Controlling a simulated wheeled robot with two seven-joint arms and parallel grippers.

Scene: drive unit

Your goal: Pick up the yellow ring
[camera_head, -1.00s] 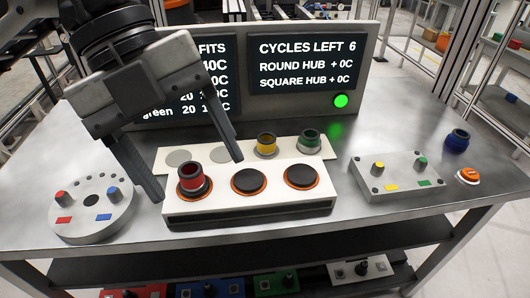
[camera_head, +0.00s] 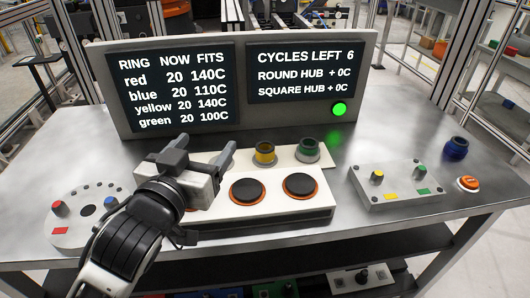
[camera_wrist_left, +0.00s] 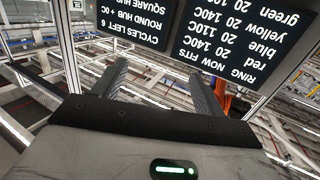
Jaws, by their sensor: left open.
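The gripper is open. In the left wrist view its two fingers (camera_wrist_left: 157,68) are spread with nothing between them, and no ring shows there. The red ring's place on the front block is hidden behind my left gripper. My right gripper is not in view.
The white front block has two bare dark round pads (camera_head: 248,191). A screen panel (camera_head: 240,122) stands behind. A round grey fixture (camera_head: 70,234) is at left, a grey block with pegs (camera_head: 392,190) at right.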

